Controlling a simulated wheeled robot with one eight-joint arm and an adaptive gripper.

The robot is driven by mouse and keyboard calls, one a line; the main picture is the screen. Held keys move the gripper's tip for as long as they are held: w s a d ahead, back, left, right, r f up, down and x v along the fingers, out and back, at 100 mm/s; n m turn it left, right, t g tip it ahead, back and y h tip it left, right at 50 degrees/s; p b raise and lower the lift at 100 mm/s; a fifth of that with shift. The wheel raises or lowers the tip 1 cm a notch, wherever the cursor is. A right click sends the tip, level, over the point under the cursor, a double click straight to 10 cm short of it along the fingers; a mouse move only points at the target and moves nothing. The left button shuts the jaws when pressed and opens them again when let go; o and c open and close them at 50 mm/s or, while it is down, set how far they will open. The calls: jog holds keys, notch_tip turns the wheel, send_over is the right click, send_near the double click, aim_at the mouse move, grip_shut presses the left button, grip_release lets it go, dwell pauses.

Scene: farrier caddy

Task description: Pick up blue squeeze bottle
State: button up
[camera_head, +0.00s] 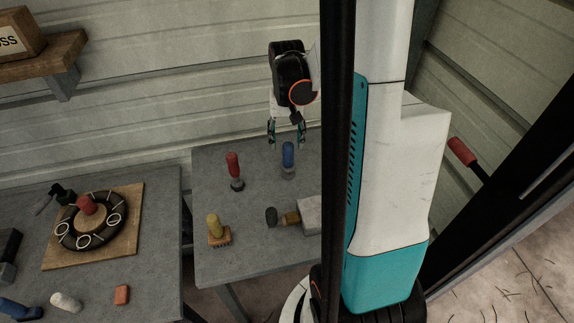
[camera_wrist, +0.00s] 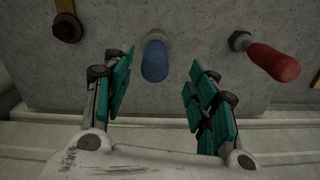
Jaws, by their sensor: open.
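The blue squeeze bottle (camera_head: 288,155) stands upright on the right-hand grey table, near its back edge. In the wrist view the blue bottle (camera_wrist: 155,62) lies between the two finger lines, a little beyond the fingertips and closer to the left finger. My gripper (camera_head: 286,130) is open and empty, with teal-padded fingers (camera_wrist: 158,60) spread apart. In the head view it hangs just above and behind the bottle. I cannot tell whether a finger touches the bottle.
A red-handled tool (camera_head: 234,168) stands left of the bottle; its red handle also shows in the wrist view (camera_wrist: 272,62). A yellow-handled brush (camera_head: 216,230) and a hammer-like tool (camera_head: 283,217) are nearer the front. The corrugated wall (camera_head: 150,110) rises close behind the table.

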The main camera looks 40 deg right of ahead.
aim_at(287, 146)
notch_tip(287, 146, down, 3)
jog(key=shift+f+b, duration=0.2)
jog(key=shift+b, duration=0.15)
jog(key=shift+d+f+b, duration=0.2)
jog(key=shift+f+b, duration=0.3)
jog(key=shift+f, duration=0.85)
jog(key=shift+d+f+b, duration=0.15)
jog(key=shift+f+b, duration=0.35)
jog(key=shift+f, duration=0.85)
jog(key=shift+r, duration=0.1)
grip_shut()
